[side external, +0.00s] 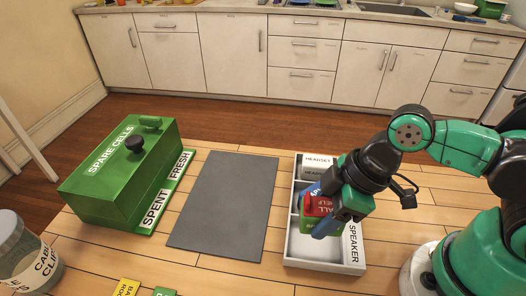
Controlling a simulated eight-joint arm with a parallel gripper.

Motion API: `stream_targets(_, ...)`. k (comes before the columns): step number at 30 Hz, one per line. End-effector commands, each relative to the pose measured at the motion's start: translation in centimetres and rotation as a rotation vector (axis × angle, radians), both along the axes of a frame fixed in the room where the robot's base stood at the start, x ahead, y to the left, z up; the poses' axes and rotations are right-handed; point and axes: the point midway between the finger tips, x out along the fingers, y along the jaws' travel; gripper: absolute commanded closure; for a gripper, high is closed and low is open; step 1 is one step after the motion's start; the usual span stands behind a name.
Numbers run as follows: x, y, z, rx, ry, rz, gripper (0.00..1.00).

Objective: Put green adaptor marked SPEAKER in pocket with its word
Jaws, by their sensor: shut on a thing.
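A pale grey tray with pockets (289,236) stands on the wooden table at the right. Its near pocket carries the word SPEAKER on its right rim, and that pocket's floor looks bare. My gripper (328,222) is over the middle and near part of the tray, pointing down. It is shut on the green adaptor (305,224), of which only a green edge shows beside and below the finger. The adaptor's own word is hidden. I cannot tell how high it is above the tray floor.
A red block with partly hidden lettering (318,206) and a blue thing (312,188) show beside my gripper. A white HEADSET block (317,160) fills the far pocket. Left are a grey mat (222,205), a green SPARE CELLS box (112,170) and a jar (25,255).

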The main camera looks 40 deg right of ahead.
Motion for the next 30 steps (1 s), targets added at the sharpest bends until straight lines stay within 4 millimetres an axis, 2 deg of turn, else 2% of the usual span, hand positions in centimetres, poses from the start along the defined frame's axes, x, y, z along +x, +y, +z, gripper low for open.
stream_targets(11, 0.1, 0.0, 0.4, 0.000, 0.000, 0.000, 1.00)
stream_targets(30, 0.1, 0.0, 4.6, 0.000, 0.000, 0.000, 1.00)
